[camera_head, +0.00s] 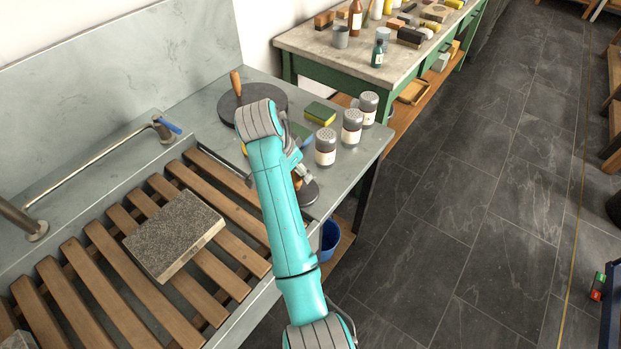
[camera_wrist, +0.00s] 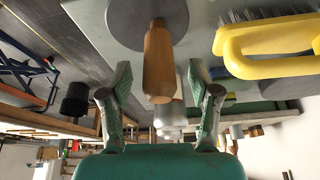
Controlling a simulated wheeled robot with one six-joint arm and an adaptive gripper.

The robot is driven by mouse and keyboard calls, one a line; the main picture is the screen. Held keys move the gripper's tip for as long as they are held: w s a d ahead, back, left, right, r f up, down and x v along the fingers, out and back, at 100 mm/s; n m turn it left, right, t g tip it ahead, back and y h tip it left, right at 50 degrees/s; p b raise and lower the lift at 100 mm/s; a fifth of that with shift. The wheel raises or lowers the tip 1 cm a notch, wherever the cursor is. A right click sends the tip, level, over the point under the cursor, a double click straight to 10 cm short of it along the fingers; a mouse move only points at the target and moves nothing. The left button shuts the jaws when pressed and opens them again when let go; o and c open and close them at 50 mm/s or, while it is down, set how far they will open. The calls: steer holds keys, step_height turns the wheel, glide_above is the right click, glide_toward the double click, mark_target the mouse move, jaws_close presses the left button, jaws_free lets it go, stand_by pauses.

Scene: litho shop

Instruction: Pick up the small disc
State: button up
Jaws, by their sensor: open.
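The small disc (camera_head: 309,195) is dark grey and round with an upright wooden handle. It lies on the grey counter near its front edge, partly hidden by my arm. In the wrist view the disc (camera_wrist: 120,22) is at the top, and its wooden handle (camera_wrist: 158,65) points between my fingers. My gripper (camera_wrist: 160,82) is open, with one finger on each side of the handle and a visible gap on both sides. In the head view my gripper (camera_head: 299,166) is just above the disc, partly hidden behind my arm.
A larger disc with a wooden handle (camera_head: 268,92) lies farther back. Three shaker jars (camera_head: 325,147) and a green-yellow sponge (camera_head: 320,112) stand close by on the right. A yellow brush (camera_wrist: 265,42) is beside the disc. A stone slab (camera_head: 174,235) lies on wooden slats.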

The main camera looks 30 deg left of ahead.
jaws_close()
steer(key=shift+r, duration=0.1)
steer(key=shift+w+r, duration=0.1)
stand_by(0.3)
